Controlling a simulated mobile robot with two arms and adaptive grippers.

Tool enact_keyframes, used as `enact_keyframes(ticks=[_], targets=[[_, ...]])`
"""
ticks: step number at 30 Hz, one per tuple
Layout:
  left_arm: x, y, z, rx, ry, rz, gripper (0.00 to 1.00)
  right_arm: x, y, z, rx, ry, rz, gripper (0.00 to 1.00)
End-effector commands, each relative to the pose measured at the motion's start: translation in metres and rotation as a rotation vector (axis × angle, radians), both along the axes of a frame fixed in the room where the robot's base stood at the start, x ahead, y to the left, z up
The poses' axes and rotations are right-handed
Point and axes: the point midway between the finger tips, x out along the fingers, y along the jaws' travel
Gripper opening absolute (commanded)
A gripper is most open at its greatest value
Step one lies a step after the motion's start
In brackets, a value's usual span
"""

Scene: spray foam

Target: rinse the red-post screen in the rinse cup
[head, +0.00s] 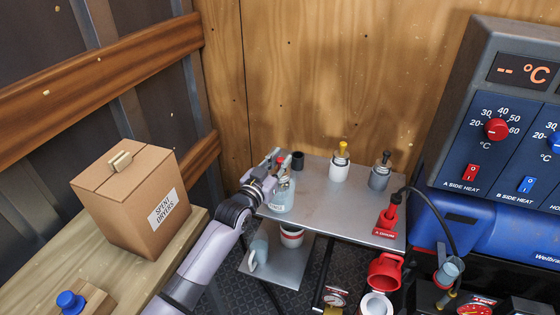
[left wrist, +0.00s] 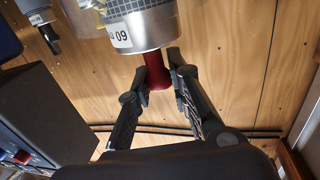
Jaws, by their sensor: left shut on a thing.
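My left gripper (head: 277,160) is shut on the red post (left wrist: 154,72) of a screen. In the left wrist view the screen (left wrist: 146,30) is a mesh cylinder with a silver band and a "60" label, and the gripper's fingers (left wrist: 160,78) close around its post. In the head view the red post (head: 281,161) shows between the fingers, above a pale, clear-looking cup (head: 283,202) with a label, at the left end of the metal table. The screen's body lines up with that cup; I cannot tell how deep it sits. My right gripper is out of view.
A yellow-post piece (head: 341,165) and a black-post piece (head: 380,175) stand on the metal table (head: 325,205), with a small black cup (head: 298,160) behind. A red holder (head: 389,215) is at its right edge. A lidded carton (head: 130,200) sits on the left bench.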

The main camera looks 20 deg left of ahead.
Motion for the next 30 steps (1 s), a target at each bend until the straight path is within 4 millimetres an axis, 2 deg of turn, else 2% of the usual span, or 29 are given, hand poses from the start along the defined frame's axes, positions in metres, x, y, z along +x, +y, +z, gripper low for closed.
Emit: enact_keyframes(ticks=[10,21,30], targets=[[0.0,0.0,-0.003,0.001,0.0,0.0,0.0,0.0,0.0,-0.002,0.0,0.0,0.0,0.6],[0.0,0.0,-0.03,0.001,0.001,0.0,0.0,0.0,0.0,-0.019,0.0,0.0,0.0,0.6],[0.0,0.0,-0.03,0.001,0.0,0.0,0.0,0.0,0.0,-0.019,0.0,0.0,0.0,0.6]])
